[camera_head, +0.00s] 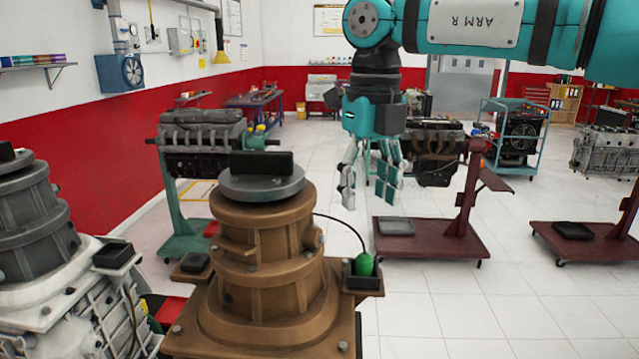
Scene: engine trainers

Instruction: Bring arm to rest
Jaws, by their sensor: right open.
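My right arm (480,25), teal and marked "ARM R", comes in from the upper right and bends down at the wrist. My right gripper (368,195) hangs from it with fingers pointing down. Its fingers are apart and nothing shows between them. In the picture it is right of and behind the brown engine trainer (262,250), and does not appear to touch it. My left gripper is not in view.
A green bulb (364,265) with a black cable sits in a small black holder on the brown trainer's right side. A grey engine (35,235) stands at left. Engines on a green stand (185,215) and a dark red stand (430,238) are behind. White floor (480,310) is clear at front right.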

